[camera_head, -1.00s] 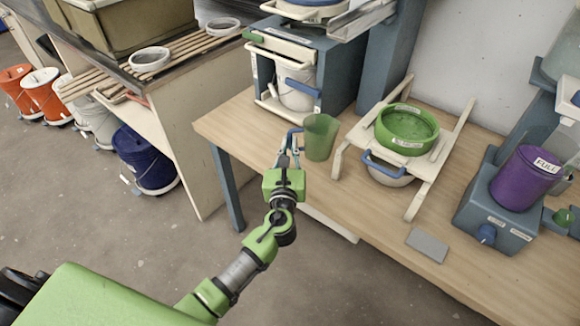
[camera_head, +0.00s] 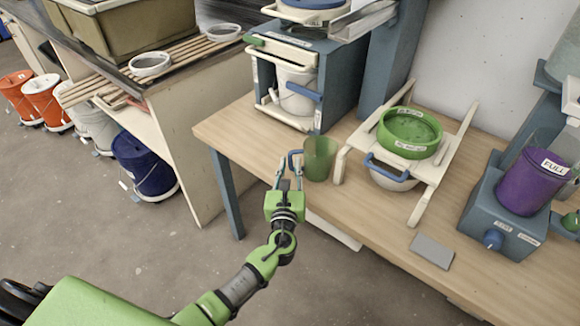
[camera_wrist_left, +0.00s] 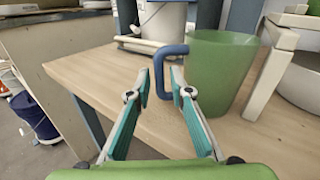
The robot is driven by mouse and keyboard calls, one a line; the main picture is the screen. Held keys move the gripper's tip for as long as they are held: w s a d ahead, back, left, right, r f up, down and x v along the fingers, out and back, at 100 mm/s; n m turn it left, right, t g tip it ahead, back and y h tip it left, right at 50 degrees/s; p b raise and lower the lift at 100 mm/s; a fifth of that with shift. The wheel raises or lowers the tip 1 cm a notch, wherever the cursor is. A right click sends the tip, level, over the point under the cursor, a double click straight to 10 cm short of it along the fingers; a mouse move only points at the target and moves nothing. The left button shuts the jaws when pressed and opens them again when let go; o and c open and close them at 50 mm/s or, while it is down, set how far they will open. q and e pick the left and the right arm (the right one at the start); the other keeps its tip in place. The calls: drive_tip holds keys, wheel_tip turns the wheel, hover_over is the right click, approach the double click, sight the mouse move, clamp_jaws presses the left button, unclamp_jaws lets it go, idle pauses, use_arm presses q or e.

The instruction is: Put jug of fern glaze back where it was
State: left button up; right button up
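The jug of fern glaze (camera_head: 320,158) is a translucent green cup with a blue handle. It stands upright on the wooden table, left of the sieve stand. In the left wrist view the jug (camera_wrist_left: 222,72) is just right of centre, and its blue handle (camera_wrist_left: 160,70) sits ahead of and between my fingertips. My left gripper (camera_head: 285,168) is open, its fingers apart on either side of the handle. In the left wrist view the open gripper (camera_wrist_left: 161,88) shows a gap between its fingers and does not grip the handle. My right gripper is not in view.
A green sieve (camera_head: 408,132) rests on a cream stand beside the jug. A blue cabinet holding a white bucket (camera_head: 297,92) stands behind. A purple container (camera_head: 536,182) and a grey tile (camera_head: 432,250) are to the right. The table's front edge is near my gripper.

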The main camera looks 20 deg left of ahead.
use_arm(q)
drive_tip(key=shift+r, duration=0.1)
drive_tip(key=shift+r, duration=0.2)
drive_tip(key=v, duration=1.2)
drive_tip(key=shift+b, duration=0.3)
drive_tip(key=shift+f, duration=0.2)
